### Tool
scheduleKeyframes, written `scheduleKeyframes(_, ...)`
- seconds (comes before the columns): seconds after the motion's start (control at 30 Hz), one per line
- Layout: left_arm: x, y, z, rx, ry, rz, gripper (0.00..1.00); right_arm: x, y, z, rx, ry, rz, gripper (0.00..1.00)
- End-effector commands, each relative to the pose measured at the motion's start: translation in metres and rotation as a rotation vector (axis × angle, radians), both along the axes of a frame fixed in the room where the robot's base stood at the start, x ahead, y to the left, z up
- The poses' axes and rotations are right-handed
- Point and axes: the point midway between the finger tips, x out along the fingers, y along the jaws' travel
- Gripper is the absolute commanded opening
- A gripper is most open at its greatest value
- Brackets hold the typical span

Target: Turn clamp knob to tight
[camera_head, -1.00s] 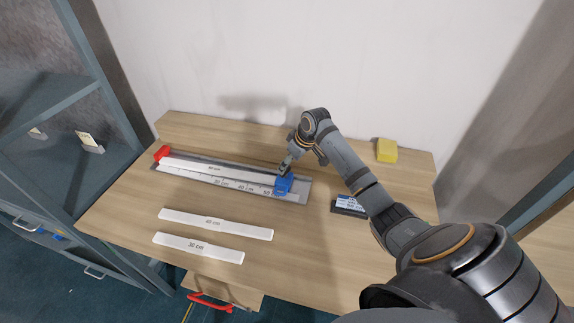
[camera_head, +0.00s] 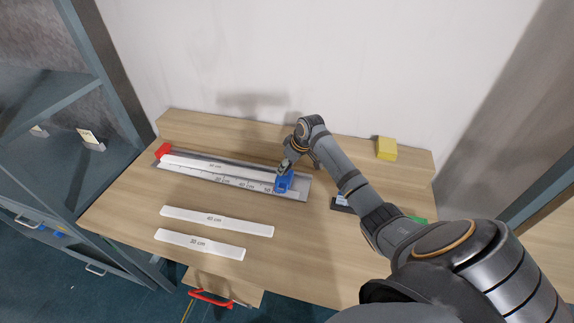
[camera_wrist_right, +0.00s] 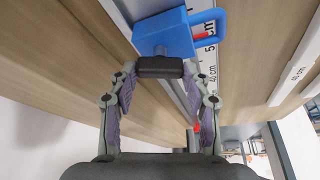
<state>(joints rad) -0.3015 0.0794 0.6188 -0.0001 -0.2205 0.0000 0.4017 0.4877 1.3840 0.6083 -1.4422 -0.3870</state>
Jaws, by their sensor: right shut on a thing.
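The blue clamp (camera_head: 283,184) sits at the right end of the grey ruler track (camera_head: 303,193) on the table. In the right wrist view the blue clamp (camera_wrist_right: 172,35) fills the top middle, with a blue loop over the scale. Its black knob (camera_wrist_right: 160,67) is a short bar held between the fingertips. My right gripper (camera_head: 285,164) is above the clamp and shut on the knob; it also shows in the right wrist view (camera_wrist_right: 160,75). Whether the knob stands at tight cannot be read. My left gripper is not in view.
A white strip lies along the track, which has a red end stop (camera_head: 163,151). Two loose white strips, 40 cm (camera_head: 215,221) and 30 cm (camera_head: 200,244), lie in front. A yellow block (camera_head: 386,148) stands at the back right. My right arm partly covers a dark-based label (camera_head: 341,204).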

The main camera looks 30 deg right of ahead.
Motion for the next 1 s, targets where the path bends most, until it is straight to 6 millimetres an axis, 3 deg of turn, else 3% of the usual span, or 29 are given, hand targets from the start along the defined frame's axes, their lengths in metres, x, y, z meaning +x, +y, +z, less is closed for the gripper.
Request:
scheduleKeyframes(0.37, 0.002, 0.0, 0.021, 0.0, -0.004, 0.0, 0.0, -0.001, 0.001, 0.005, 0.002, 0.001, -0.097, 0.17)
scheduleKeyframes(0.7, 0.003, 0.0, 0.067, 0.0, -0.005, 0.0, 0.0, -0.001, 0.004, 0.007, 0.002, 0.002, -0.383, 0.17)
scheduleKeyframes(1.0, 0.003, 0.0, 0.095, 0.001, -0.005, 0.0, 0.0, 0.0, 0.006, 0.005, 0.002, 0.001, -0.664, 0.17)
